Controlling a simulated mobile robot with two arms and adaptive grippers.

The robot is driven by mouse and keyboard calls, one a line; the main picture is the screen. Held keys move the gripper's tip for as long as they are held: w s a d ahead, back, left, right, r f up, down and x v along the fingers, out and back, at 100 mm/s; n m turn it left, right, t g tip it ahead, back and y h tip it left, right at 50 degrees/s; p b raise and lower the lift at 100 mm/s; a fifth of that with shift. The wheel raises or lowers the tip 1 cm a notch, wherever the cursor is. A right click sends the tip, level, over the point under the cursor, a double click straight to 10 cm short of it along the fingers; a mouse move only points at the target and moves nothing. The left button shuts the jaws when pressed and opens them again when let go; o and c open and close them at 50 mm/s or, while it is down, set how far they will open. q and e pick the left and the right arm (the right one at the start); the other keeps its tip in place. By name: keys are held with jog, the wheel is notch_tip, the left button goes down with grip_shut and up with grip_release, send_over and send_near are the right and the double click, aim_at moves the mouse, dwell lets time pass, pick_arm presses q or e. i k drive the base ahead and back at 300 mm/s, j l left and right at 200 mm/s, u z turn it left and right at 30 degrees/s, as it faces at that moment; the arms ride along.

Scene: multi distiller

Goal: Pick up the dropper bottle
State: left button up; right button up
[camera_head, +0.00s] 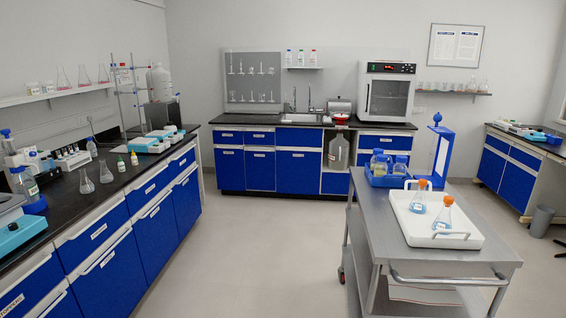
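Two small bottles stand upright on the black top of the left bench (150,168). One is a small pale bottle with a greenish body (121,164), and beside it is one with a yellowish cap (134,159). A clear bottle with a blue cap (91,148) stands farther back. They are too small in the head view to tell for certain which is the dropper bottle. Neither of my grippers shows in the head view.
Two conical flasks (87,182) stand on the left bench near the small bottles, with several instruments around. A grey cart (365,215) on the right holds a white tray (470,240) with orange-capped flasks and a blue bottle rack (372,178). The floor between (265,250) is clear.

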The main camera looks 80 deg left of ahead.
aim_at(121, 164)
jog(key=i+j+u, duration=0.1)
jog(key=j+u, duration=0.35)
jog(key=i+j+u, duration=0.2)
jog(key=j+u, duration=0.25)
jog(key=j, duration=0.15)
jog(key=i+j+u, duration=0.25)
jog(key=j+u, duration=0.2)
jog(key=i+j+u, duration=0.3)
jog(key=u, duration=0.15)
jog(key=i+j+u, duration=0.3)
jog(key=u, duration=0.15)
jog(key=i+j+u, duration=0.1)
jog(key=i+u, duration=0.7)
jog(key=i+l+u, duration=0.3)
jog(key=i, duration=0.25)
jog(key=i+l+u, duration=0.55)
jog(key=u, duration=0.25)
jog(key=i+l+u, duration=0.3)
jog(key=u, duration=0.15)
jog(key=i+l+u, duration=0.15)
jog(key=l+u, duration=0.3)
jog(key=i+l+u, duration=0.1)
jog(key=l+u, duration=0.65)
jog(key=u, duration=0.15)
jog(key=k+l+u, duration=0.1)
jog(key=l+u, duration=0.35)
jog(key=l, duration=0.35)
